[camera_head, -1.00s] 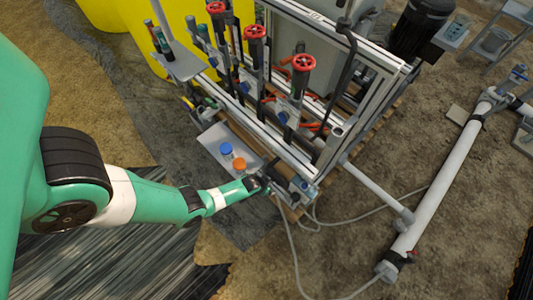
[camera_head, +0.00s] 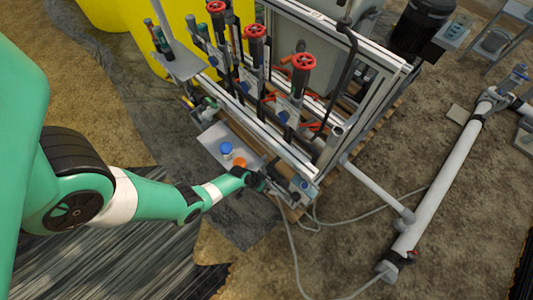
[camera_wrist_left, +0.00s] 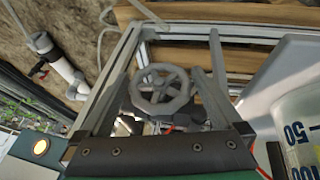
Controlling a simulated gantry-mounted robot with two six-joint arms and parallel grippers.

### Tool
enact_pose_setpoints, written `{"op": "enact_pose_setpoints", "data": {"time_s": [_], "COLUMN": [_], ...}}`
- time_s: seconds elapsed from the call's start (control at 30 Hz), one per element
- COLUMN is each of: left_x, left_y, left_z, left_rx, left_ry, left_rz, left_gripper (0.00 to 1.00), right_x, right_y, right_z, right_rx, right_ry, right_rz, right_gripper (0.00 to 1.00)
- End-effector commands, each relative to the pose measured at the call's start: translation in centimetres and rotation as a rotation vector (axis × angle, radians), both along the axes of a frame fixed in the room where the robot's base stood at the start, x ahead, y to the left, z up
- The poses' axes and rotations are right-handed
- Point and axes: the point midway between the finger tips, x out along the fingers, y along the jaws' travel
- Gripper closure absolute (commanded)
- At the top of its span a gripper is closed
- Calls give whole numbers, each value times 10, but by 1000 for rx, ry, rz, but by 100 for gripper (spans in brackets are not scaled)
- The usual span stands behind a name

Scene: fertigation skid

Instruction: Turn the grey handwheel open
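The grey handwheel (camera_wrist_left: 160,88), a spoked ring with a round hub, faces the camera in the left wrist view. My left gripper (camera_wrist_left: 161,72) has its two grey fingers spread, one on each side of the wheel, and looks open. I cannot tell whether the fingers touch the rim. In the head view my left gripper (camera_head: 261,183) is at the lower front corner of the skid; the grey wheel cannot be made out there. My right gripper is in neither view.
Red handwheels (camera_head: 303,62) stand higher on the skid frame. Blue-capped (camera_head: 226,149) and orange-capped (camera_head: 239,163) bottles stand close beside my left gripper. A marked translucent container (camera_wrist_left: 296,125) is at right in the wrist view. A white pipe (camera_head: 440,190) lies right.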

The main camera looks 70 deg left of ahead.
Motion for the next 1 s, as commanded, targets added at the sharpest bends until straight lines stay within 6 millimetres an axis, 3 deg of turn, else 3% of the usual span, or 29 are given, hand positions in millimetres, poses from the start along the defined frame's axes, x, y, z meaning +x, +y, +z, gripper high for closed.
{"op": "enact_pose_setpoints", "data": {"time_s": [0.23, 0.5, 0.7, 1.0], "left_x": [-4, -29, -45, -49], "left_y": [0, -1, -2, -2], "left_z": [13, 72, 101, 105], "left_rx": [1, 0, 0, 0], "left_ry": [0, 0, 0, 0], "left_rz": [1, 2, 2, 0], "left_gripper": [0, 0, 0, 0], "right_x": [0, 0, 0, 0], "right_y": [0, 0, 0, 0], "right_z": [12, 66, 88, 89], "right_rx": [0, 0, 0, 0], "right_ry": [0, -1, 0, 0], "right_rz": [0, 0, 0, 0], "right_gripper": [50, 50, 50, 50]}}
